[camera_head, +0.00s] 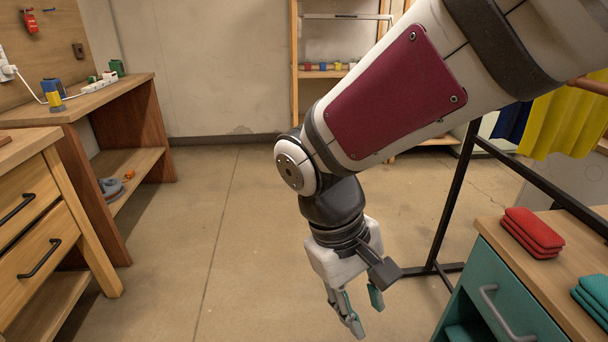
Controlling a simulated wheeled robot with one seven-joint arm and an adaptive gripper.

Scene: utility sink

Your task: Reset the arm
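My gripper (361,308) hangs at the lower middle of the head view, pointing down over the bare floor. Its two fingers, grey with teal pads, are apart, and nothing shows between them. My arm (390,95) comes in from the upper right, bends at a round joint, and drops to the gripper. The gripper looks clear of the furniture on both sides.
A wooden desk (78,105) and a drawer cabinet (38,225) stand at left. At right, a teal cabinet (505,300) holds folded red cloths (533,232) and teal cloths (594,298). A black rack frame (455,200) stands behind it. The middle floor (215,230) is free.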

